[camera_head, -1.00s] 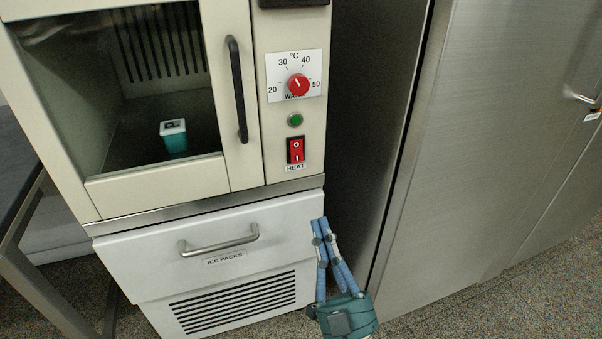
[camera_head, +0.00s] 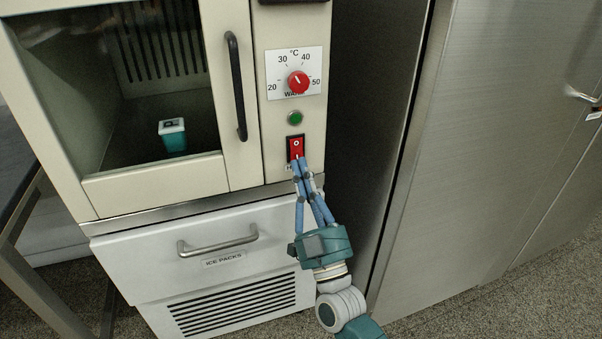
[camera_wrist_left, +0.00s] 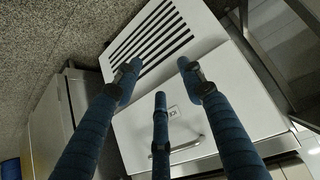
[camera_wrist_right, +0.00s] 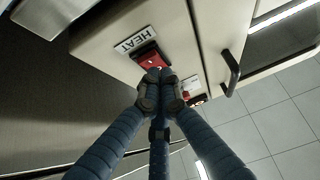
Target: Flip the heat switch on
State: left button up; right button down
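The red heat switch (camera_head: 296,148) sits in a black frame low on the beige control panel, below the green lamp. My right gripper (camera_head: 299,161) has its blue fingertips right at the lower part of the switch and covers most of the HEAT label. In the right wrist view the switch (camera_wrist_right: 148,58) lies just beyond the closed fingertips (camera_wrist_right: 158,76), next to the HEAT label (camera_wrist_right: 135,40). Whether they touch it I cannot tell. My left gripper (camera_wrist_left: 158,68) shows only in its wrist view, with its fingers spread and empty, facing the white drawer unit.
Above the switch are a green lamp (camera_head: 295,118) and a red temperature dial (camera_head: 298,82). A black door handle (camera_head: 236,88) stands left of the panel. The ice packs drawer (camera_head: 150,255) is below, and a steel cabinet (camera_head: 490,130) stands to the right.

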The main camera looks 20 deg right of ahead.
pick_arm(q)
jog(key=shift+w+d+r, duration=0.1)
jog(key=shift+w+r, duration=0.15)
jog(key=shift+w, duration=0.05)
pick_arm(e)
jog(key=shift+w, duration=0.2)
